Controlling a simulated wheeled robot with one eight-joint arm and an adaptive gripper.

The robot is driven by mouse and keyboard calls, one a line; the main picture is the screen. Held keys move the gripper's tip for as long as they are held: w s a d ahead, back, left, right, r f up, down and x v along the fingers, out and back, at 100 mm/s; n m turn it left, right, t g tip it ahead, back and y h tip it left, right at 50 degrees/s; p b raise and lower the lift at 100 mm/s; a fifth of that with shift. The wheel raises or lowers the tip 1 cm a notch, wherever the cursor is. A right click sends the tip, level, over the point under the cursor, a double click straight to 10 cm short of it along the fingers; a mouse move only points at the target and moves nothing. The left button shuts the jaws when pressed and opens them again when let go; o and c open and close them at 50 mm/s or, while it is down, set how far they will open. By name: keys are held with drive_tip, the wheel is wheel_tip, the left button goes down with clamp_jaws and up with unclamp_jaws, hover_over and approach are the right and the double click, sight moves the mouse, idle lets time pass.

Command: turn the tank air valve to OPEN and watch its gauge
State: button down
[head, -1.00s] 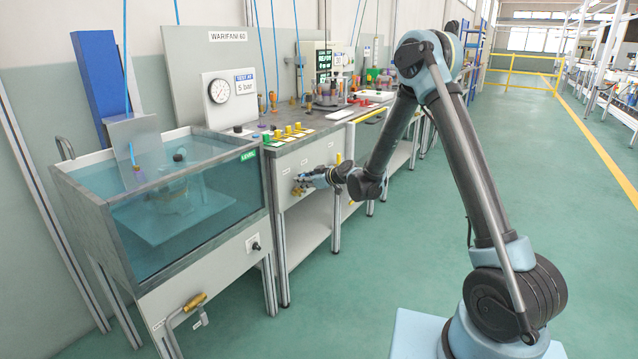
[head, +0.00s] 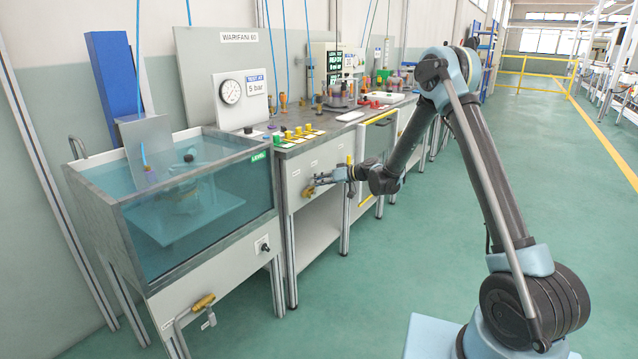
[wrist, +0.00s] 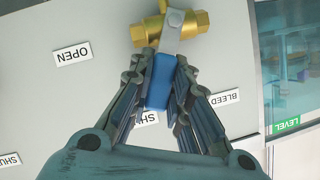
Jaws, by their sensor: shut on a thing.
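A brass valve (wrist: 172,28) with a blue lever (wrist: 158,82) sits on the grey bench front panel. My gripper (wrist: 160,80) is shut on the blue lever, with a finger on each side. In the wrist view the lever points down over a partly covered label starting "SH" (wrist: 140,120); the OPEN label (wrist: 72,54) is to its left. In the head view my gripper (head: 322,180) is at the same brass valve (head: 308,191), and its lever is too small to make out. A round white gauge (head: 230,91) is on the upright board; its reading is too small to tell.
A glass-fronted water tank (head: 110,205) stands left of the valve, with a LEVEL label (head: 259,156). Another brass valve (head: 204,301) is low on its front. A BLEED label (wrist: 225,98) is right of the lever. The green floor on the right is clear.

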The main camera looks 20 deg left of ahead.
drive_tip(key=shift+w, duration=0.2)
drive_tip(key=c, duration=1.5)
unclamp_jaws()
drive_tip(key=v, duration=1.2)
